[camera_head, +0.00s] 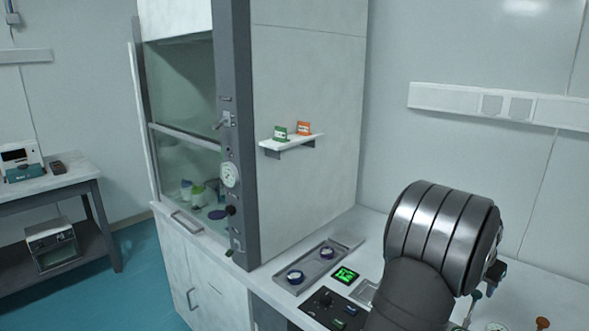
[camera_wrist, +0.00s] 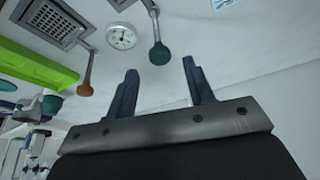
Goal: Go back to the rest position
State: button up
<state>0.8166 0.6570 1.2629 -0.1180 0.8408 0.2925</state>
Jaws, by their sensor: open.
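My gripper (camera_wrist: 160,82) shows in the wrist view with its two dark blue-grey fingers spread apart and nothing between them. Beyond the fingers is a white surface with a lever that has a green knob (camera_wrist: 160,53). In the head view, my dark arm stands at the right over the white bench (camera_head: 550,292). The gripper's fingers are mostly hidden there behind the arm.
A tray (camera_head: 318,268) with two round dark-rimmed items and a lit green display (camera_head: 345,275) lie left of my arm. A fume hood (camera_head: 308,110) with a small shelf (camera_head: 290,141) stands behind. The wrist view shows a round gauge (camera_wrist: 121,37), an orange-knobbed lever (camera_wrist: 85,90) and a green strip (camera_wrist: 35,64).

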aim_at(472, 306)
jog(key=x, duration=0.5)
jog(key=shift+f, duration=0.35)
notch_tip(472, 306, down, 5)
jog(key=shift+f, duration=0.1)
jog(key=s+a+r+n, duration=0.1)
jog(key=s+a+r, duration=0.2)
jog(key=a+r, duration=0.4)
jog(key=s+a+r+n+t, duration=0.1)
jog(key=s+a+r, duration=0.3)
jog(key=a, duration=0.5)
jog(key=s+a+r+n, duration=0.1)
jog(key=s+a+r, duration=0.2)
jog(key=a+r, duration=0.45)
jog(key=s+a+f+n+y, duration=0.1)
jog(key=s+a+f+n, duration=0.1)
jog(key=s+a, duration=0.7)
jog(key=s+a+f+n+t, duration=0.1)
jog(key=s+a+f, duration=0.4)
jog(key=s+a, duration=0.5)
jog(key=shift+s+a+f+n+t+y, duration=0.2)
jog(key=shift+a+f+n+t+y, duration=0.3)
jog(key=shift+a, duration=0.6)
